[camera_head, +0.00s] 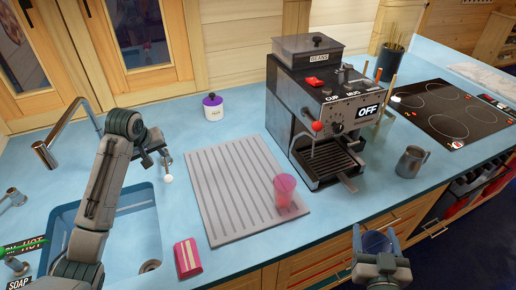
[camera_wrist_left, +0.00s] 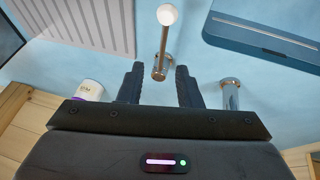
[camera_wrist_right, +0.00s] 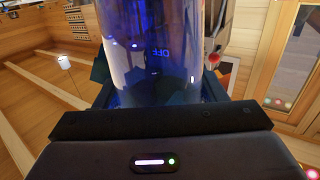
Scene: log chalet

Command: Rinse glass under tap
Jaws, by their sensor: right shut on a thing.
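A clear blue glass (camera_head: 376,241) is in my right gripper (camera_head: 378,252), over the counter's front edge at the right. The right wrist view shows the glass (camera_wrist_right: 150,50) upright between the fingers. The chrome tap (camera_head: 45,155) has its spout over the left side of the sink (camera_head: 153,225). My left gripper (camera_head: 153,150) is behind the sink, at a lever with a white ball knob (camera_head: 168,179). In the left wrist view the lever (camera_wrist_left: 163,45) stands between the open fingers, with a gap on each side. No running water shows.
A ribbed grey drying mat (camera_head: 215,190) holds a pink glass (camera_head: 284,190). A pink sponge (camera_head: 187,258) lies by the sink. A coffee machine (camera_head: 290,95), steel jug (camera_head: 411,161) and hob (camera_head: 460,115) stand to the right.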

